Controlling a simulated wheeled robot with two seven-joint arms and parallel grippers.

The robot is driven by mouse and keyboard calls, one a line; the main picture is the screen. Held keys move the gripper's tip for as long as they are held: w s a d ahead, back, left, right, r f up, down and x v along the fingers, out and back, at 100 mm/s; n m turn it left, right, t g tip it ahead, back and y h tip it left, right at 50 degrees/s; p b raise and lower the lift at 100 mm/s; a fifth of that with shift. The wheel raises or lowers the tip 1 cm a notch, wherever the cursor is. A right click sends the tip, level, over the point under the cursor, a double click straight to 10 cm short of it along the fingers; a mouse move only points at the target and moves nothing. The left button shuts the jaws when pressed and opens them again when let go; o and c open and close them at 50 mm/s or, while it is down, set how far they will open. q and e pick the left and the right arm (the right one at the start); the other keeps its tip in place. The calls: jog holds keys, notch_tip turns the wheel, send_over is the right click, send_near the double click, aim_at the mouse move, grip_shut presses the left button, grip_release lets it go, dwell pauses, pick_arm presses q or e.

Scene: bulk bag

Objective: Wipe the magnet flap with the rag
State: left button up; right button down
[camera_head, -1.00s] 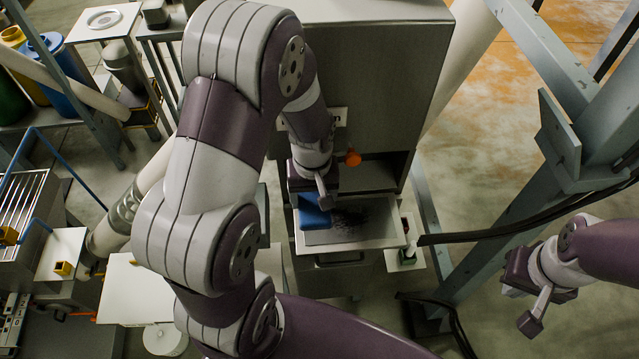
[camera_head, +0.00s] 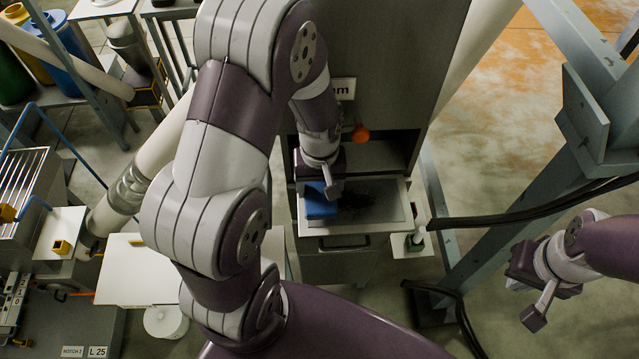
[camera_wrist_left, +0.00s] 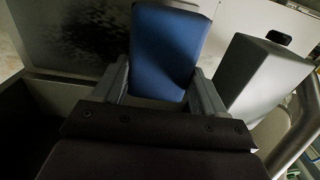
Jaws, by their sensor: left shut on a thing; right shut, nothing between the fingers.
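The blue rag (camera_head: 320,203) looks like a thick folded pad. My left gripper (camera_head: 325,188) is shut on it, and the rag also shows between the fingers in the left wrist view (camera_wrist_left: 168,45). The magnet flap (camera_head: 345,228) appears to be the pale panel of the pulled-out drawer, with a dark smudge (camera_head: 368,197) right of the rag. The smudge also shows left of the rag in the left wrist view (camera_wrist_left: 92,40). The rag is at the panel's left part; I cannot tell whether it touches. My right gripper (camera_head: 530,288) is shut and empty, far to the right.
A grey cabinet (camera_head: 400,60) with an orange knob (camera_head: 361,133) stands behind the panel. A small shelf with a bottle (camera_head: 417,238) is at its right. Black cables (camera_head: 530,215) and a steel frame (camera_head: 490,255) lie between it and my right arm.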

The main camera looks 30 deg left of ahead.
pick_arm(q)
jog(key=shift+s+f, duration=0.2)
jog(key=shift+s, duration=0.05)
jog(key=shift+f+b, duration=0.2)
jog(key=shift+b, duration=0.1)
jog(key=shift+w+f, duration=0.15)
jog(key=shift+f, duration=0.05)
jog(key=shift+f+b, duration=0.35)
jog(key=shift+d, duration=0.1)
